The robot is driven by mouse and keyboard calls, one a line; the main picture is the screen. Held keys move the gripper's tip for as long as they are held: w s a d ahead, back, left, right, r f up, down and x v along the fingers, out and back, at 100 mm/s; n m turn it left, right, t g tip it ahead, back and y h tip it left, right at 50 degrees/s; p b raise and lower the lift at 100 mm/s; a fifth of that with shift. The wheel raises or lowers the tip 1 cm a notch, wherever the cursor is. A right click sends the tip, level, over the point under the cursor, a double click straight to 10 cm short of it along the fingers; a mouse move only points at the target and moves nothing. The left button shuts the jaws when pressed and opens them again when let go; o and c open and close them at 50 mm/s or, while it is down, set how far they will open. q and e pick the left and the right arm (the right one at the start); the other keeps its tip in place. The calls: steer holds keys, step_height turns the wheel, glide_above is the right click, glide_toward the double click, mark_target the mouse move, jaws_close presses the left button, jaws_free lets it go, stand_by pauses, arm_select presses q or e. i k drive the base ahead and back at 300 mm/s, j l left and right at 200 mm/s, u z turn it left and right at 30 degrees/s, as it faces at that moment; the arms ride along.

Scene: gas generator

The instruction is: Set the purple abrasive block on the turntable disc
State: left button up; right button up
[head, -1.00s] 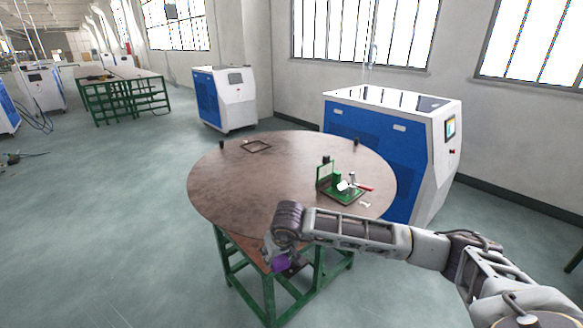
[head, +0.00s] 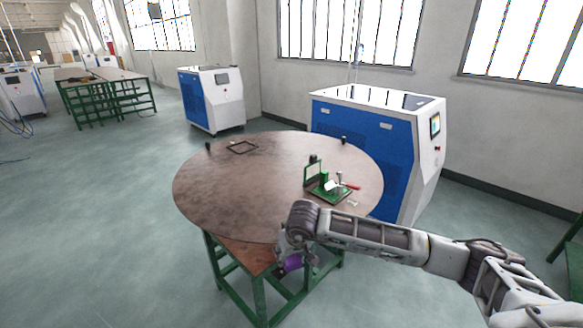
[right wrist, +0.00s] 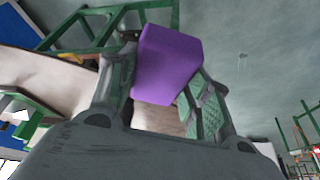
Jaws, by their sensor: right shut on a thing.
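The purple abrasive block (right wrist: 167,62) is between the fingers of my right gripper (right wrist: 160,100), which is shut on it, in the right wrist view. In the head view the block (head: 292,262) shows low beside my right gripper (head: 297,255), in front of the table's near edge and below its top. The large round brown turntable disc (head: 245,195) lies on a green frame, and the block is apart from it. My left gripper is not in view.
A green fixture with a red-handled clamp (head: 328,190) stands on the disc's right side. A dark square frame (head: 241,147) and small black posts sit near the far rim. The disc's middle and left are clear. A blue and white machine (head: 375,145) stands behind.

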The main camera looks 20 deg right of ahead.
mark_target(335, 163)
steer(key=l+z, duration=0.1)
steer(key=z, duration=0.85)
steer(key=i+l+z, duration=0.1)
steer(key=z, duration=0.4)
steer(key=i+z, duration=0.1)
steer(key=z, duration=0.85)
steer(key=i+l+z, duration=0.1)
steer(key=i+z, duration=0.25)
steer(key=i+l+z, duration=0.2)
steer(key=i, duration=0.6)
steer(key=i+j+z, duration=0.1)
steer(key=i, duration=0.5)
